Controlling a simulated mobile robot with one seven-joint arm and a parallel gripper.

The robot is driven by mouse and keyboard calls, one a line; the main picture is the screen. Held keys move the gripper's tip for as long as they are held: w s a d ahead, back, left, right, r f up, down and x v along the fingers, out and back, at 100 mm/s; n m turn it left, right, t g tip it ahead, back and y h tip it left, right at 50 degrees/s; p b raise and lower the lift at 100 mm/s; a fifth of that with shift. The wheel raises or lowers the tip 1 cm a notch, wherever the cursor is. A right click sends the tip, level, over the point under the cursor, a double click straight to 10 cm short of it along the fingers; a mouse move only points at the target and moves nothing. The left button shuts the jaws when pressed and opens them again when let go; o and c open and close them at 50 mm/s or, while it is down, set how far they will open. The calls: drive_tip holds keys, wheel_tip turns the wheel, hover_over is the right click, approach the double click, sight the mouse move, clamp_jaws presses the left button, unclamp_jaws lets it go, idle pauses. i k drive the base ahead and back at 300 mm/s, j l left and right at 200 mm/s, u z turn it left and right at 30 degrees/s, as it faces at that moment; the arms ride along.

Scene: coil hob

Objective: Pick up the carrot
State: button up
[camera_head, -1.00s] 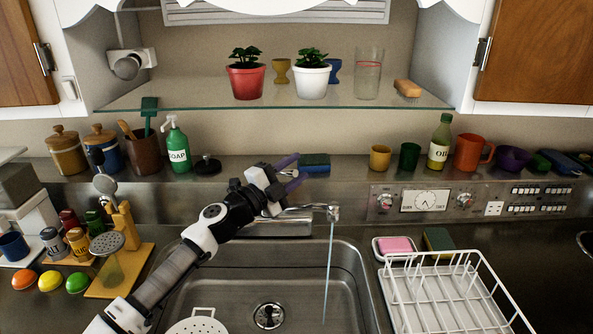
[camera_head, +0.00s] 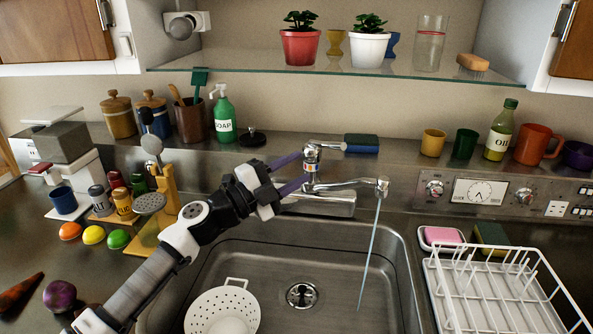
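A tapered dark orange thing that looks like the carrot (camera_head: 18,296) lies on the counter at the lower left of the head view. Part of it is in shade and its left end is near the picture's edge. My gripper (camera_head: 303,169) is over the back of the sink by the tap, far to the right of the carrot. Its two purple fingers are apart, with nothing seen held between them.
A purple round vegetable (camera_head: 60,296) lies just right of the carrot. A tap (camera_head: 345,186) runs water into the sink (camera_head: 280,262), which holds a white colander (camera_head: 224,312). A dish rack (camera_head: 500,290) is at right.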

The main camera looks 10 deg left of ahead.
sight(9, 298)
drive_tip(key=k+j, duration=0.2)
drive_tip(key=j, duration=0.2)
drive_tip(key=k+j, duration=0.45)
drive_tip(key=j, duration=0.3)
